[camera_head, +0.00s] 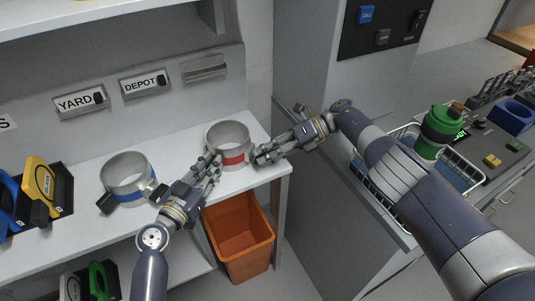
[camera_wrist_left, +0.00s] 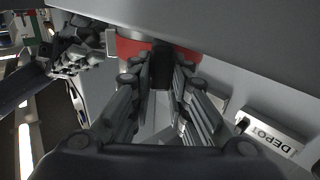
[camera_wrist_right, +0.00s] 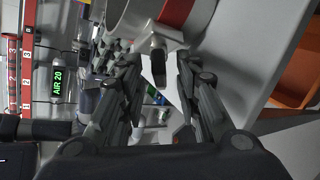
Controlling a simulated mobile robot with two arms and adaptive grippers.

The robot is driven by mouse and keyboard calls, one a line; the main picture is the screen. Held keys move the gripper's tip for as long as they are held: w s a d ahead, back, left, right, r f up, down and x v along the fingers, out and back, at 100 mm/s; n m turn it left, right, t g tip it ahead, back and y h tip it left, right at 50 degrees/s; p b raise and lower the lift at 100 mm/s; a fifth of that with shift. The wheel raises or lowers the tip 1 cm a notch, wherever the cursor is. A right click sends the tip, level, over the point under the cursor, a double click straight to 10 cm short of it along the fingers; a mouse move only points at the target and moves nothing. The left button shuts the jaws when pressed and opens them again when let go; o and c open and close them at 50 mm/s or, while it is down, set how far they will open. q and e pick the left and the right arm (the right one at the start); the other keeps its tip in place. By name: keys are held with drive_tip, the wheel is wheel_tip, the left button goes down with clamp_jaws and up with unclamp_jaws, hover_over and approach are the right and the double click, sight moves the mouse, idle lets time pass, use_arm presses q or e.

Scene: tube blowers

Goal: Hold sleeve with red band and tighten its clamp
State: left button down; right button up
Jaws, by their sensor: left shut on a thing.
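The sleeve with the red band (camera_head: 228,136) stands upright on the white shelf, a wide grey ring with a red band (camera_head: 233,159) around its lower part. My left gripper (camera_head: 214,165) is at its front left, shut on a dark block at the band; the left wrist view shows this block (camera_wrist_left: 162,70) between the fingers, with the red band (camera_wrist_left: 130,48) behind. My right gripper (camera_head: 262,155) is at the sleeve's right side. In the right wrist view its fingers are apart, with a dark clamp knob (camera_wrist_right: 158,66) between their tips and the red band (camera_wrist_right: 175,12) above. Contact with the knob is unclear.
A sleeve with a blue band (camera_head: 128,172) stands left on the shelf. YARD (camera_head: 81,102) and DEPOT (camera_head: 145,83) labels are on the back panel. An orange bin (camera_head: 240,240) stands below the shelf. A wire basket (camera_head: 455,160) and green-capped container (camera_head: 438,130) are right.

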use_arm(q)
drive_tip(key=shift+r, duration=0.1)
use_arm(e)
drive_tip(key=shift+r, duration=0.1)
use_arm(q)
drive_tip(key=shift+d+f, duration=0.1)
drive_tip(key=shift+f, duration=0.15)
use_arm(e)
wheel_tip(320, 180, up, 10)
drive_tip(key=shift+a, duration=0.15)
drive_tip(key=shift+r, duration=0.15)
idle(0.4)
